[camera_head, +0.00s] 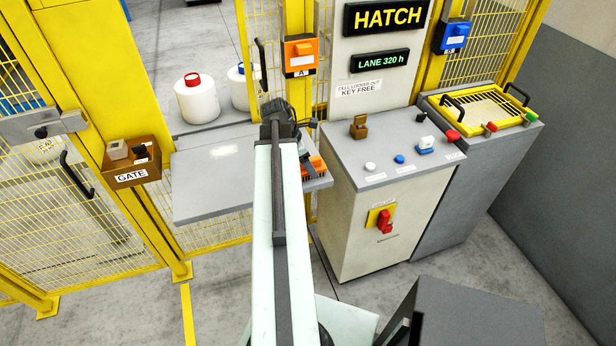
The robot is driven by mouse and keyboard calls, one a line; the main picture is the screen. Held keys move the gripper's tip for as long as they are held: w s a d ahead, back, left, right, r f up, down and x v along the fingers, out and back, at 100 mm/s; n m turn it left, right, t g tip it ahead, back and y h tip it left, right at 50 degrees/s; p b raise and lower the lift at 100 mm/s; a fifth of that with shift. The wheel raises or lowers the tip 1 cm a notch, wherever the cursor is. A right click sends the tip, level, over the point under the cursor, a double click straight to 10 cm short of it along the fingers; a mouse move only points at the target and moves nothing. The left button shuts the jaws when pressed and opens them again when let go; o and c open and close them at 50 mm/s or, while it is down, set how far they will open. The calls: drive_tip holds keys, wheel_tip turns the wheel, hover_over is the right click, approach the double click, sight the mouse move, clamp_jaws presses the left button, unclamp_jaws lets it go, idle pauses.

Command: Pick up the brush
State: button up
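An orange object (315,164), perhaps the brush, lies on a grey shelf at the right edge of the grey table (205,193). My pale arm hides part of it, and I cannot make out its full shape. My gripper (280,107) is dark and sits at the far end of my arm, above and left of the orange object in the picture. The fingers are too small and dark to tell open from shut. I see nothing clearly held in it.
White bobbins with a red cap (196,100) and a blue cap (238,88) stand behind the table. A control cabinet (350,220) with buttons and a red switch stands right. Yellow mesh fencing (60,190) and a GATE box (133,165) are left.

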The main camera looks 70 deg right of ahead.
drive_tip(key=shift+f, duration=0.2)
clamp_jaws()
drive_tip(key=shift+r+p, duration=0.1)
drive_tip(key=shift+p, duration=0.2)
